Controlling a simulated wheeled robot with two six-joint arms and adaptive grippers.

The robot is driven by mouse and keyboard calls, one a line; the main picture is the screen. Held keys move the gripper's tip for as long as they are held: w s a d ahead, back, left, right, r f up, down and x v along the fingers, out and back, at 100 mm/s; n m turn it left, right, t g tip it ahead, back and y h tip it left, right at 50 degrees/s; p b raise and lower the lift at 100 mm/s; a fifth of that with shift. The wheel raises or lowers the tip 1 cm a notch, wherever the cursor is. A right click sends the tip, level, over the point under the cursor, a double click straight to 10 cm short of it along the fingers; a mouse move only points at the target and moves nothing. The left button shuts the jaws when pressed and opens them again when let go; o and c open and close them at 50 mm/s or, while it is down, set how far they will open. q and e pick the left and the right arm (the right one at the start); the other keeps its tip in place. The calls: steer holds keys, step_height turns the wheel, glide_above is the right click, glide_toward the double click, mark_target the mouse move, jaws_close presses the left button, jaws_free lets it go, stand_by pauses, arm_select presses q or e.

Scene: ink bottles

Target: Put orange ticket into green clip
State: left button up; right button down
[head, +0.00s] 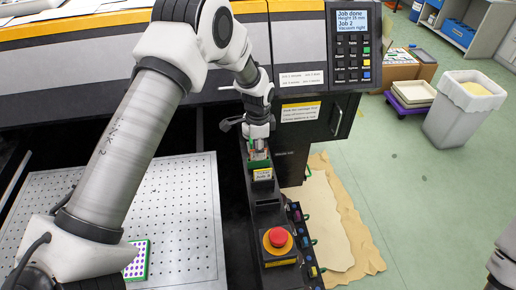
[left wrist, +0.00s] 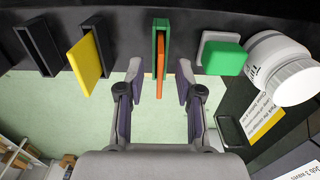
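In the left wrist view the green clip (left wrist: 155,38) stands out from a dark rail, seen end on. The orange ticket (left wrist: 160,82) is a thin upright strip whose upper part lies between the clip's walls and whose lower part sticks out. My left gripper (left wrist: 159,71) is open, with one finger on each side of the ticket and a visible gap to both. In the head view my left gripper (head: 258,138) is over the far end of the black rail unit, where the ticket is hard to make out. My right gripper is out of view.
A yellow ticket (left wrist: 84,66) sits in a dark clip, beside an empty dark clip (left wrist: 37,46). A green-and-grey block (left wrist: 222,57) and a white bottle (left wrist: 280,66) are to the right. A red button (head: 277,237) is at the rail's near end. A perforated plate (head: 185,215) lies left.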

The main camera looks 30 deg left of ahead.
arm_select(q)
step_height(320, 180, up, 12)
steer(key=shift+f, duration=0.15)
stand_by(0.6)
